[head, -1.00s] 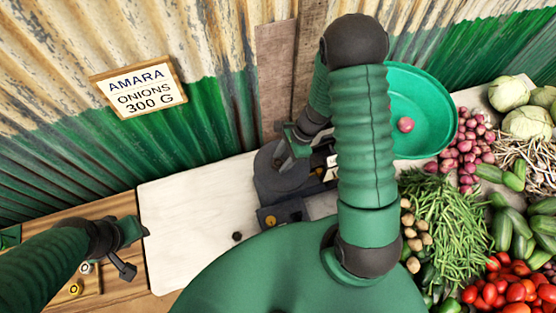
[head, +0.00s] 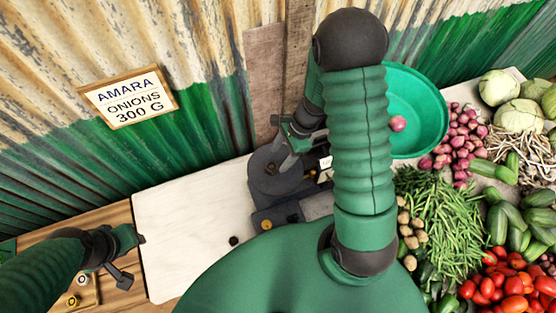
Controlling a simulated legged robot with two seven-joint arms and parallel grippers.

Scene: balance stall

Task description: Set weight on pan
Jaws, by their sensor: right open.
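The dark round pan (head: 262,184) of the balance stands near the middle of the head view. A small brass-coloured spot, seemingly a weight (head: 270,168), shows on it. My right gripper (head: 290,158) is open above the right part of the pan, apart from the brass spot. My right arm hides much of the balance. The green pan (head: 425,115) on the right holds one onion (head: 397,123). My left gripper (head: 134,261) hangs at the left over the edge of the pale board; its jaw opening is unclear. Small weights (head: 84,279) sit in a wooden block at lower left.
A pale board (head: 185,225) is mostly clear, with a small black knob-like thing (head: 234,241) on it. Onions (head: 462,140), beans (head: 440,215) and tomatoes (head: 510,285) crowd the right. A sign (head: 128,98) reading "AMARA ONIONS 300 G" hangs on the corrugated wall.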

